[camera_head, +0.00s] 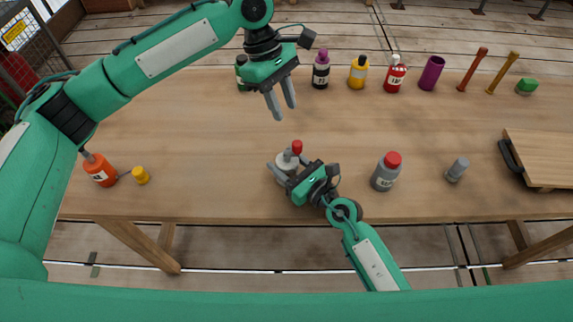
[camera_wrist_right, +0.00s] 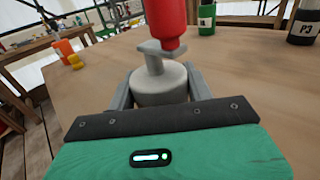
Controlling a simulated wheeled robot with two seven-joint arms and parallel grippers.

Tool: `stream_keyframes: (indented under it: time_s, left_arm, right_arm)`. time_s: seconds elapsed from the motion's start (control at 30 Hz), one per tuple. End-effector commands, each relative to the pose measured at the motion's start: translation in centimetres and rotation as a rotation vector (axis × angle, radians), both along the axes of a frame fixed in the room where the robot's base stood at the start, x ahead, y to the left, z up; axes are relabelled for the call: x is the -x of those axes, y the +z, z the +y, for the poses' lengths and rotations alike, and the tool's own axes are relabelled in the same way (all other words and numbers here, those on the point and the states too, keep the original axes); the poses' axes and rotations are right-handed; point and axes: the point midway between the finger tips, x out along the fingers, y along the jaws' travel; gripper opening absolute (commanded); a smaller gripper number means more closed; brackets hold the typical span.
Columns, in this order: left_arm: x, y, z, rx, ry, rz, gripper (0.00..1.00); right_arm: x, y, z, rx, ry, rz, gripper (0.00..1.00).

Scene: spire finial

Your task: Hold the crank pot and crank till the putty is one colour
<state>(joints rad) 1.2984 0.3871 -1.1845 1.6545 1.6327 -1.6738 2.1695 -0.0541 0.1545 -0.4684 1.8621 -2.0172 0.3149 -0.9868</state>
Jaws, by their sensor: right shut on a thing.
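The crank pot is a light grey, round pot (camera_head: 286,164) near the table's front edge, with a crank on top that ends in a red knob (camera_head: 297,147). In the right wrist view the pot body (camera_wrist_right: 163,86) stands upright between the fingers, with the red knob (camera_wrist_right: 166,22) above it. My right gripper (camera_head: 283,175) is shut on the pot from the front right. My left gripper (camera_head: 281,105) is empty, above and behind the pot, its fingers pointing down and apart. The putty inside the pot is hidden.
Several bottles stand along the back, including a purple-capped one (camera_head: 320,70) and a red one (camera_head: 394,75). A grey bottle with a red cap (camera_head: 386,172) stands right of my right gripper. An orange bottle (camera_head: 100,170) and a yellow cap (camera_head: 141,175) are at left. A wooden board (camera_head: 545,155) lies far right.

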Motion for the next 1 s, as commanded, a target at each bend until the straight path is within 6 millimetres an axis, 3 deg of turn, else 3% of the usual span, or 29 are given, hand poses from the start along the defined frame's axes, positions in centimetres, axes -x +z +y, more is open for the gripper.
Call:
stream_keyframes:
  time_s: [0.03,0.13,0.17,0.47,0.67,1.0]
  left_arm:
    - [0.0,0.0,-0.1,-0.004,-0.009,-0.006,0.21]
    - [-0.1,-0.1,-0.6,-0.038,-0.073,-0.054,0.01]
    - [-0.1,-0.2,-0.8,-0.055,-0.105,-0.076,0.00]
    - [-1.0,-0.9,-1.7,-0.224,-0.382,-0.255,0.00]
    - [-1.1,-1.9,-1.7,-0.236,-0.401,-0.264,0.00]
    - [-1.1,-5.9,-1.7,-0.234,-0.400,-0.261,0.00]
  right_arm:
    - [0.0,0.0,0.0,0.000,0.000,0.000,0.26]
    - [0.0,0.0,0.0,0.000,0.000,0.000,0.26]
    - [0.0,0.0,0.0,0.000,0.000,0.000,0.26]
    - [0.0,0.0,0.0,0.000,0.000,0.000,0.26]
    - [0.0,0.0,0.0,0.000,0.000,0.000,0.26]
    - [0.0,0.0,0.0,0.000,0.000,0.000,0.26]
